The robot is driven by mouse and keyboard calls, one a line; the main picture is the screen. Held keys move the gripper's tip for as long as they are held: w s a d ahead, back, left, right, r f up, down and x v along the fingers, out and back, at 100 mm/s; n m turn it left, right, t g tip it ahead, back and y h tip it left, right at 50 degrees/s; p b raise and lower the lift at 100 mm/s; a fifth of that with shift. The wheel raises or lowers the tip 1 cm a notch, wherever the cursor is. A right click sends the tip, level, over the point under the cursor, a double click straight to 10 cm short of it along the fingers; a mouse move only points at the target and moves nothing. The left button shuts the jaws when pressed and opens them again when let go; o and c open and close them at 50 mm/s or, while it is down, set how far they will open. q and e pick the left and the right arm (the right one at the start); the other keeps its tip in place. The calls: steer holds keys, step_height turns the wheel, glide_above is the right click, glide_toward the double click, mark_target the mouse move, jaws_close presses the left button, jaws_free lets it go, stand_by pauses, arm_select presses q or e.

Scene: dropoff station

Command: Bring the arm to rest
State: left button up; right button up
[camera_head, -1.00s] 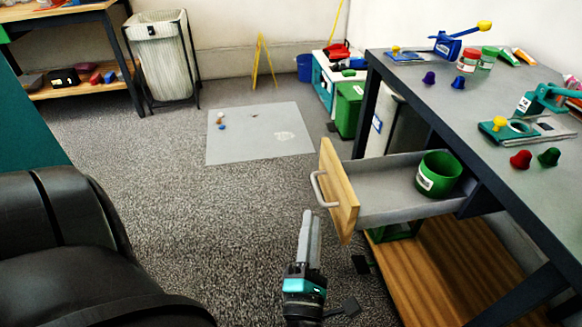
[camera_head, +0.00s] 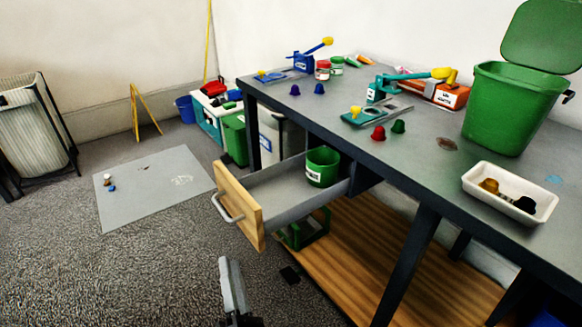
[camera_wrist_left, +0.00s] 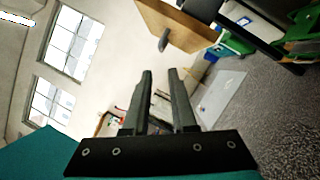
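Most of my left arm is out of the head view. My right gripper is not in view.
A drawer with a wooden front (camera_head: 238,207) stands open from the workbench (camera_head: 440,165), a green cup (camera_head: 322,167) inside it. The wooden front also shows in the left wrist view (camera_wrist_left: 180,22). A green bin (camera_head: 497,110) and white tray (camera_head: 480,195) stand on the bench.

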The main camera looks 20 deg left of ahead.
arm_select(q)
steer(key=s+d+f+m+g+h+p, duration=0.1)
steer(key=d+f+m+g+h+p, duration=0.15)
steer(key=f+m+h, duration=0.6)
steer(key=s+d+f+m+g+h+p, duration=0.2)
steer(key=d+f+m+h+p, duration=0.15)
steer(key=f+m, duration=1)
steer(key=s+a+f+m+g+p, duration=0.1)
steer(key=s+a+f+m+g, duration=0.2)
steer(key=s, duration=0.4)
steer(key=s+a+f+m+g+y+p, duration=0.1)
steer(key=s+a+f+m+g, duration=0.2)
steer(key=s, duration=0.4)
steer(key=s+a+f+m+g+p, duration=0.1)
steer(key=s+a+f+m+g, duration=0.2)
steer(key=s, duration=0.4)
step_height(320, 180, down, 2)
steer(key=shift+s+a+f+m+g+p, duration=0.15)
steer(key=shift+a+f+m+g+p, duration=0.2)
steer(key=shift+m+g, duration=0.6)
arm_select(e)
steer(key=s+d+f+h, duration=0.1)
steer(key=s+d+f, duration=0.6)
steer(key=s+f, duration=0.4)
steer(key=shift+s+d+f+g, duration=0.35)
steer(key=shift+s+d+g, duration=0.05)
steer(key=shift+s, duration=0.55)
